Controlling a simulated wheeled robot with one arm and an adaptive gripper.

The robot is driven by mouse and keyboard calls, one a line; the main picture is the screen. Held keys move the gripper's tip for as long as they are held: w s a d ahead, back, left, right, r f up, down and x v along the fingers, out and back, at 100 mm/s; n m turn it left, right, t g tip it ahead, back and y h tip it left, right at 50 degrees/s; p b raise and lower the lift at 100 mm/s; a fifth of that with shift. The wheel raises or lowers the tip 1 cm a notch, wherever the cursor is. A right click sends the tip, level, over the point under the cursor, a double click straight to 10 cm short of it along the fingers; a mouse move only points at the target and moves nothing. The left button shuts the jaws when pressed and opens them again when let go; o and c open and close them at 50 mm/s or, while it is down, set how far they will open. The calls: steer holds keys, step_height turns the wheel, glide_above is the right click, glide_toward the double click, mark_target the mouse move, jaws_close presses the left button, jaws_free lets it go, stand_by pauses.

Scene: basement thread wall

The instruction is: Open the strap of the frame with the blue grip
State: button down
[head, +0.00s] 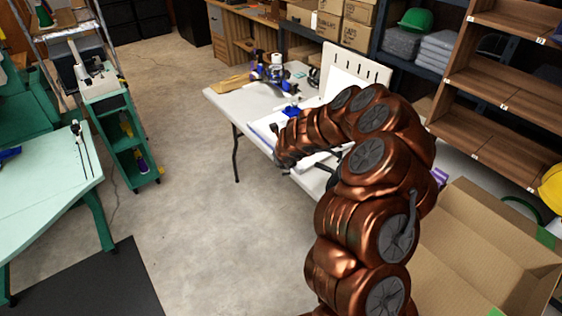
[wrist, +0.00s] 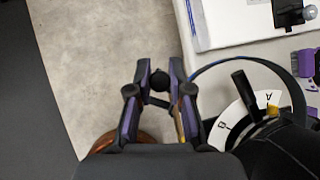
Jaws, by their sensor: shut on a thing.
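In the wrist view my gripper (wrist: 160,78) is closed, with a small dark rounded piece (wrist: 158,82) between its fingers. I cannot tell what this piece belongs to. A blue-grey band (wrist: 225,63) arcs just right of the fingers, over a white dial (wrist: 232,122) marked A and B with a yellow mark; whether it is the strap is unclear. A black lever (wrist: 243,90) stands by the dial. In the head view a small blue part (head: 291,111) sits on the white table beyond my arm; it may be the blue grip. My arm hides the gripper there.
The white table (head: 228,101) carries blue and dark items (head: 275,70) at the back and an upright slotted white panel (head: 355,72). A cardboard box (head: 480,240) is at the right, near wooden shelves (head: 510,95). The concrete floor (head: 200,180) left of the table is clear.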

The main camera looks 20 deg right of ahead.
steer(key=c, duration=1.3)
jaws_free()
steer(key=shift+r, duration=0.15)
steer(key=shift+v, duration=5.9)
